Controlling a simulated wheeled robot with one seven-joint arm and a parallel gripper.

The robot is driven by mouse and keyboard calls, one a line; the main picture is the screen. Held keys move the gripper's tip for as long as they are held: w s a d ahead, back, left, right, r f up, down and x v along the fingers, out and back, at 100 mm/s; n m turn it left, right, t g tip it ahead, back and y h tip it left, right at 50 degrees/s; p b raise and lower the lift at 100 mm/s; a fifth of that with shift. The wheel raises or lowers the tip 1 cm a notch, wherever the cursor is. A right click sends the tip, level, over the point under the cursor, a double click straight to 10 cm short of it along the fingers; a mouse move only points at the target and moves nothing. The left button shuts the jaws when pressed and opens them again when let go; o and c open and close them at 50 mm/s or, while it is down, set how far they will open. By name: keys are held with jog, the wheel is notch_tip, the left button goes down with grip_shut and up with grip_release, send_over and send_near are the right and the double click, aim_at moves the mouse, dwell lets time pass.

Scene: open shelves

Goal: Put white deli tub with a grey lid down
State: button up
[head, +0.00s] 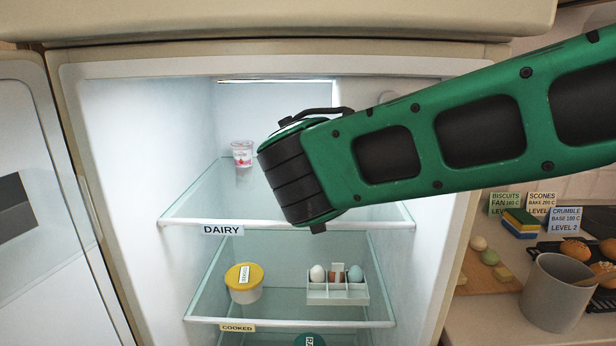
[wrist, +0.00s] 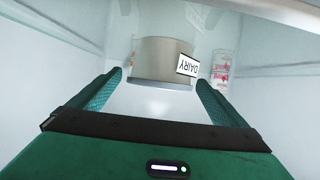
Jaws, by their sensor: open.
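The deli tub (wrist: 155,62) shows in the wrist view with a greyish lid and a label reading DAIRY, upside down in the picture. It is just ahead of and between the tips of my gripper (wrist: 158,82). The fingers are open, one on each side, with a narrow gap at the left finger; contact on the right is unclear. The tub seems to be on the pale shelf surface, but its base is not clear. In the head view, my green arm hides both the tub and my fingers, in front of the shelf labelled DAIRY (head: 286,222).
A white and pink cup (head: 242,153) stands at the back left of the dairy shelf; it also shows in the wrist view (wrist: 222,65). The shelf below (head: 290,322) holds a yellow-lidded tub (head: 244,290) and an egg holder (head: 338,292). The fridge door (head: 60,230) is open at left.

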jog(key=v, duration=1.1)
